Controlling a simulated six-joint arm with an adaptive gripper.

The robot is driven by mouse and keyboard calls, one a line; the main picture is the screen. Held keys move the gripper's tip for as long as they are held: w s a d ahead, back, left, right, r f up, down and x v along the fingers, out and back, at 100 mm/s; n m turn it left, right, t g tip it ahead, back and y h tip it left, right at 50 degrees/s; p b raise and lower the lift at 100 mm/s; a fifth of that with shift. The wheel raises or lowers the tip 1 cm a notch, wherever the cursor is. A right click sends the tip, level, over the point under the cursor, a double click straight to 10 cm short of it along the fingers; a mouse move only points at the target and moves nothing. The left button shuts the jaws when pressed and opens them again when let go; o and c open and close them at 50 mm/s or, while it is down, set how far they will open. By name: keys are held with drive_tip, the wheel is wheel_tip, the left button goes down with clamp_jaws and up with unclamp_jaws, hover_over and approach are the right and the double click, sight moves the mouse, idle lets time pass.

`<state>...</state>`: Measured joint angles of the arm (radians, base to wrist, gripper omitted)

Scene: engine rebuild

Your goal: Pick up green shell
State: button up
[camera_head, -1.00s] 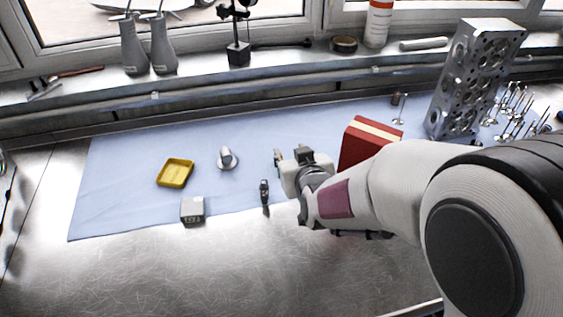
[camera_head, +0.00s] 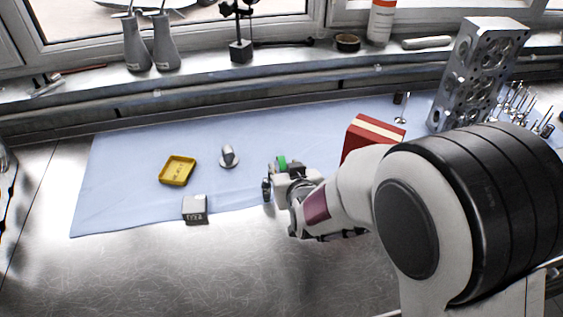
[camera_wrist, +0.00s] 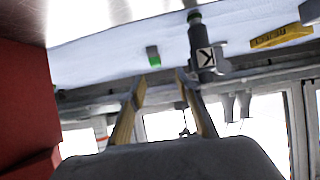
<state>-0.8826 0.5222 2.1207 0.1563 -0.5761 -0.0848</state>
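The green shell (camera_head: 282,162) shows as a small green patch just beyond my gripper in the head view, partly hidden by it. My gripper (camera_wrist: 160,80) is open and empty. Its fingertips are apart, and the shell appears ahead of the gap between them, not visibly touching either one. In the head view my gripper (camera_head: 270,178) is low over the cloth's near part.
A metal piece on a round base (camera_head: 229,157), a yellow tray (camera_head: 178,171) and a grey marked block (camera_head: 195,209) lie to the left. A dark upright piece (camera_wrist: 194,17) shows near my gripper. A red box (camera_head: 367,137) and cylinder head (camera_head: 476,75) stand right.

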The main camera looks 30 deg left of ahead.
sight(282, 159)
drive_tip(key=shift+x, duration=0.85)
drive_tip(key=shift+w+d+x, duration=0.1)
drive_tip(key=shift+d+x, duration=0.05)
drive_tip(key=shift+x, duration=0.6)
drive_tip(key=shift+w+d+x, duration=0.1)
drive_tip(key=shift+d+x, duration=0.05)
drive_tip(key=shift+x, duration=1.75)
clamp_jaws()
